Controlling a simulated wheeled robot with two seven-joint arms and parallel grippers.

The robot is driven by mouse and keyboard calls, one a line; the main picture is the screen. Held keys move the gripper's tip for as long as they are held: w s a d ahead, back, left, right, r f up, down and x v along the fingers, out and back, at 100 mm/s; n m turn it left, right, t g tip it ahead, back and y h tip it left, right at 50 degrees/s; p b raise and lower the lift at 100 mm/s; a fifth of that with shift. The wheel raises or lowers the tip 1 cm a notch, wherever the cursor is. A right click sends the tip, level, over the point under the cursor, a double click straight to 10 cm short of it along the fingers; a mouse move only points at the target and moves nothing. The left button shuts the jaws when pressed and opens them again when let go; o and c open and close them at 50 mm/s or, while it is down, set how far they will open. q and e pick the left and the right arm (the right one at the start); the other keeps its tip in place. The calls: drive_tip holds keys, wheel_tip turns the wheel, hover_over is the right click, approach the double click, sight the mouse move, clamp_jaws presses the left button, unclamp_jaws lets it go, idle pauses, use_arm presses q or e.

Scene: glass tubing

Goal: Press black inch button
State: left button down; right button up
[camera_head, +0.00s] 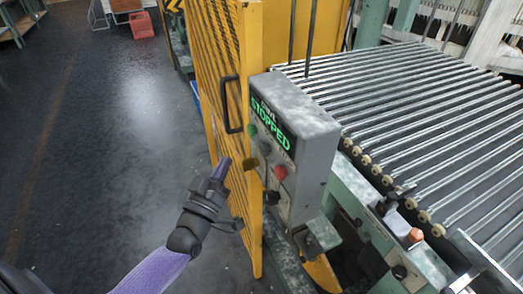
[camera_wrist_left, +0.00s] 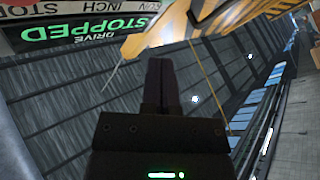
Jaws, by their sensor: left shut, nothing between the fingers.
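A grey control box (camera_head: 312,130) stands at the middle of the head view, with a green-lit display (camera_head: 270,122) reading STOPPED. On its face are a green button (camera_head: 251,131), a small dark spot between green and red that looks like the black inch button (camera_head: 265,147), and a red button (camera_head: 281,172). In the wrist view the display (camera_wrist_left: 88,28) is upside down at upper left, with the word INCH above it; no button shows clearly there. My left gripper (camera_head: 221,168) is shut and empty, left of the panel and apart from the buttons. It also shows in the wrist view (camera_wrist_left: 160,65).
A yellow mesh guard (camera_head: 215,70) with a black handle (camera_head: 230,105) stands directly left of the box. A roller conveyor (camera_head: 430,110) lies to the right. A dark knob (camera_head: 271,197) is low on the box. The floor (camera_head: 110,130) at left is open.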

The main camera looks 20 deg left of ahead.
sight(265, 150)
use_arm(q)
drive_tip(key=w+d, duration=0.1)
drive_tip(key=w, duration=0.1)
drive_tip(key=w+d, duration=0.2)
drive_tip(key=shift+d+b, duration=0.25)
drive_tip(key=shift+b, duration=0.1)
use_arm(e)
drive_tip(key=shift+a+f, duration=0.4)
drive_tip(key=shift+d, duration=0.15)
drive_tip(key=shift+d, duration=0.3)
drive_tip(key=shift+a, duration=0.5)
drive_tip(key=shift+d, duration=0.2)
